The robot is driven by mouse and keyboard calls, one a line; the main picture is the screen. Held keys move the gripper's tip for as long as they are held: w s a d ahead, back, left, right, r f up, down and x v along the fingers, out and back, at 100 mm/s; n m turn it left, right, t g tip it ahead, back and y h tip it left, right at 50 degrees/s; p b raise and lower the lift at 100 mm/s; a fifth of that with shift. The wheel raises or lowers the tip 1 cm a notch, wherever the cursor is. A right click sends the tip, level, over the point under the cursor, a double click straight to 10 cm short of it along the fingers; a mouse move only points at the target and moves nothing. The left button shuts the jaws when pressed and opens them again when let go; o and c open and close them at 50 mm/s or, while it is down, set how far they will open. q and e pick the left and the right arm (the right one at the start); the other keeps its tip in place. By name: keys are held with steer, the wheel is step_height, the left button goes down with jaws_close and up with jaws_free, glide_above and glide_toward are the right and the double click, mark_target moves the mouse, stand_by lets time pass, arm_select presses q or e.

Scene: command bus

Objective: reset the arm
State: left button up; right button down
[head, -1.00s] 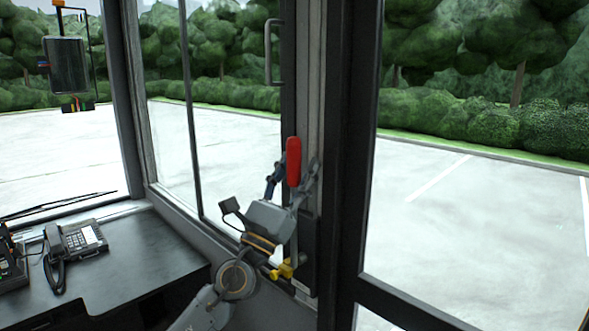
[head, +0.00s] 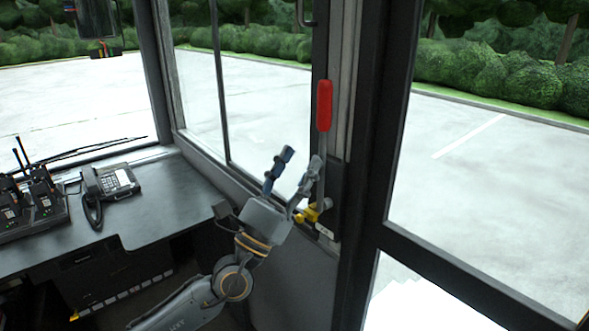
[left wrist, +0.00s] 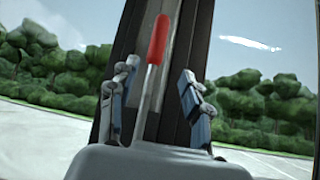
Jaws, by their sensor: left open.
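My left gripper (head: 294,168) is open and empty in the head view, its two fingers spread and pointing up. It is just left of a lever with a red handle (head: 324,106), which stands upright on the door post. The lever has a grey shaft and a yellow piece (head: 312,213) at its base. In the left wrist view the red handle (left wrist: 158,40) shows beyond and between the open fingers (left wrist: 160,100). No contact between fingers and lever is visible. My right gripper is not in view.
A dark desk (head: 170,215) at the left holds a telephone (head: 110,183) and radios in a charger (head: 35,205). The window frame and door post (head: 375,150) stand close by the arm. A grey handle bar (head: 307,12) is above the lever. Outside is a paved lot with hedges.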

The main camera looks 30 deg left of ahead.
arm_select(q)
steer(key=shift+s+f, duration=0.3)
steer(key=shift+a+y, duration=0.1)
steer(key=shift+y, duration=0.2)
